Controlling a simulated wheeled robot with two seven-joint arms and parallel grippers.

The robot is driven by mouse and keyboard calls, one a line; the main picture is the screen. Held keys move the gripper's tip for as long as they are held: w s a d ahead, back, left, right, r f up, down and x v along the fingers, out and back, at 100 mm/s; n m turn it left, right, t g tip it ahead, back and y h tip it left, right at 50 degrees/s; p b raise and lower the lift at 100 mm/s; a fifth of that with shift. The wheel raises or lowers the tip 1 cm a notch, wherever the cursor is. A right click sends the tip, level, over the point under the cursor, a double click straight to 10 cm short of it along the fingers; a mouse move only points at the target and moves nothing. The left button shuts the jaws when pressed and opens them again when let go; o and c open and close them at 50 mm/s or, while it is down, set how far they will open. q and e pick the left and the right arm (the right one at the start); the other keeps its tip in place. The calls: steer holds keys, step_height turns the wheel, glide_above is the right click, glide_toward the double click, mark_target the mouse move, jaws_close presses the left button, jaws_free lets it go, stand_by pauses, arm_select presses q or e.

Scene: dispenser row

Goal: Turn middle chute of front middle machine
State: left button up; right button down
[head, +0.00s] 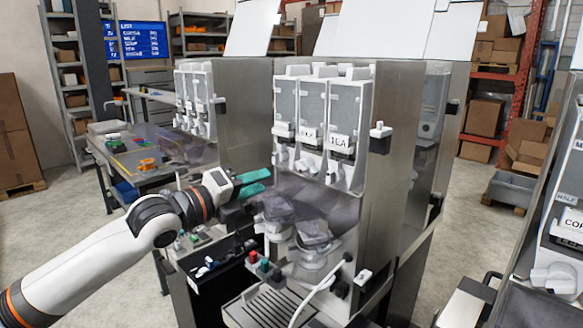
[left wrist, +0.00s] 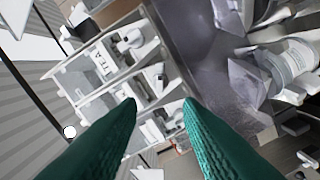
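The front middle machine (head: 390,140) is a steel dispenser with three clear canisters side by side. White chutes sit under them; the middle chute (head: 304,163) is below the middle canister (head: 311,108). My left gripper (head: 267,181) has teal fingers and is in front of the machine, a little below and left of the chutes, apart from the middle one. In the left wrist view its two fingers (left wrist: 158,104) are spread with nothing between them. White dispenser parts (left wrist: 150,85) show tilted beyond the tips; I cannot tell which chute is which there. My right gripper is not in view.
Mixing bowls (head: 275,218) and a drip grille (head: 268,305) are below the chutes. A white hose (head: 318,292) curves at the front. Another dispenser (head: 195,100) stands behind left, and one (head: 560,235) at the right edge. Open floor (head: 455,215) lies to the right.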

mark_target(298, 168)
arm_select(q)
steer(key=p+x, duration=0.3)
steer(key=x, duration=0.6)
steer(key=shift+w+d, duration=0.1)
steer(key=shift+d, duration=0.1)
steer(key=shift+w+d+f, duration=0.1)
steer(key=shift+w+d, duration=0.25)
jaws_close()
